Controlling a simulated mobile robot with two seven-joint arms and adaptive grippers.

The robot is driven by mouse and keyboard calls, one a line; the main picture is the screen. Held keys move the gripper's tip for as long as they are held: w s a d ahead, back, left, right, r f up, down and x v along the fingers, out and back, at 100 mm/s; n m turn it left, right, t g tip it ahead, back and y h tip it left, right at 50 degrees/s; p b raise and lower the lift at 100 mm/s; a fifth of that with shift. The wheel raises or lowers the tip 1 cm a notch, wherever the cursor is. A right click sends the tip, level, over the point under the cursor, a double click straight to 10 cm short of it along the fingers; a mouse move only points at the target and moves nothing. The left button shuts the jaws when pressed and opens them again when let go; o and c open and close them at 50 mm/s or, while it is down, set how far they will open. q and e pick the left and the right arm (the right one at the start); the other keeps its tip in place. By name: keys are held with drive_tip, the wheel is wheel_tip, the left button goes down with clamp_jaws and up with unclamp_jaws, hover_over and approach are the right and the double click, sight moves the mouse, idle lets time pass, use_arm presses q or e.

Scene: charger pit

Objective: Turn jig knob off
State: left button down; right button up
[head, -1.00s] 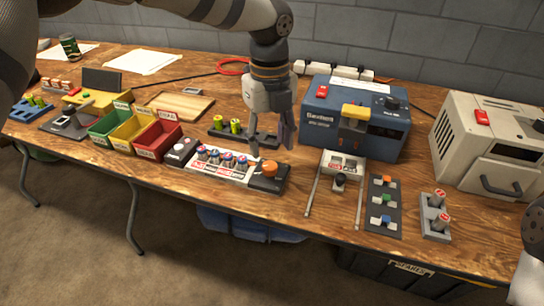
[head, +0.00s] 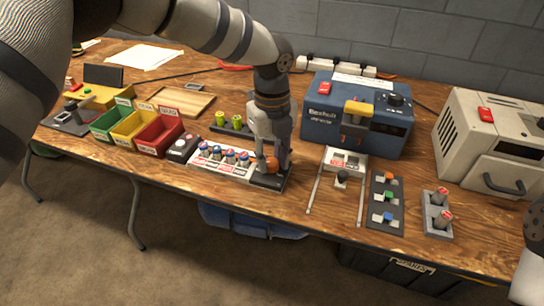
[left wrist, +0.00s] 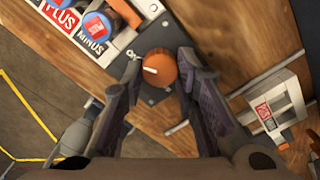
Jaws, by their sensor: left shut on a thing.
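The jig (head: 222,168) is a white strip with several battery cells in it. Its dark end block (head: 268,183) carries the round orange knob (head: 271,165). My left gripper (head: 272,160) is down over this block, its fingers on both sides of the knob, shut on it. In the left wrist view the knob (left wrist: 160,69) sits between the two dark fingers (left wrist: 158,64). A white mark on its top points to the left in that picture. PLUS and MINUS labels show on the jig (left wrist: 75,25). My right gripper is out of view.
A slide fixture (head: 345,160), switch panel (head: 386,202) and blue charger (head: 358,115) are to the right. The table's front edge is close.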

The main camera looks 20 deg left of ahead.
use_arm(q)
drive_tip(key=n, duration=0.4)
drive_tip(key=shift+n+p, duration=0.35)
drive_tip(key=shift+n, duration=0.05)
drive_tip(key=n, duration=0.6)
drive_tip(key=shift+w+n, duration=0.15)
drive_tip(key=shift+n, duration=0.15)
drive_tip(key=n, duration=0.6)
drive_tip(key=shift+p, duration=0.35)
drive_tip(key=n, duration=0.6)
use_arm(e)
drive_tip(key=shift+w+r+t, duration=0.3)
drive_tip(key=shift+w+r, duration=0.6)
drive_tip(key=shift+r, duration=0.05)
use_arm(q)
drive_tip(key=shift+n, duration=0.4)
drive_tip(key=c, duration=1.2)
unclamp_jaws()
drive_tip(key=shift+w, duration=0.1)
drive_tip(key=shift+c, duration=0.2)
drive_tip(key=shift+a, duration=0.1)
